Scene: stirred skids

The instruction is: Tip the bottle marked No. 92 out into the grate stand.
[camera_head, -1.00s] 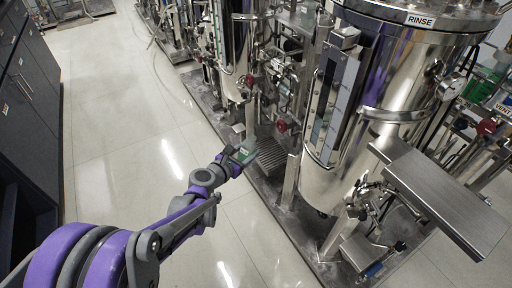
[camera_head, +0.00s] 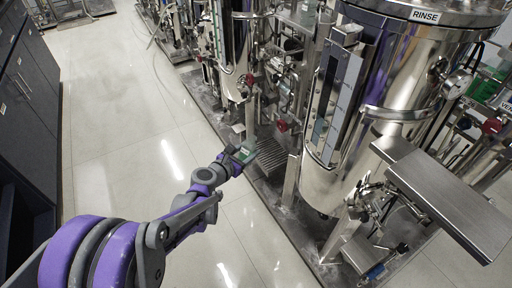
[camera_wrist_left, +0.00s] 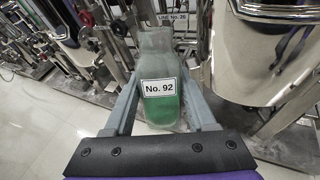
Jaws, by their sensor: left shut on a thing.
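The bottle marked No. 92 (camera_wrist_left: 158,88) is translucent with green liquid in its lower part, and its label faces the left wrist camera. My left gripper (camera_head: 240,155) is shut on this bottle, with a finger on each side of it in the left wrist view (camera_wrist_left: 160,112). The bottle looks about upright, its neck away from the palm. It shows small in the head view (camera_head: 246,148). A slatted metal grate (camera_head: 284,166), which looks like the grate stand, lies low on the skid just right of the bottle. My right gripper is out of view.
A large steel vessel labelled RINSE (camera_head: 345,165) stands right of the grate, with a steel shelf (camera_head: 450,195) in front. Pipes and red-handled valves (camera_head: 282,126) crowd behind the grate. Clear tiled floor (camera_head: 120,150) lies to the left, beside dark cabinets (camera_head: 25,90).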

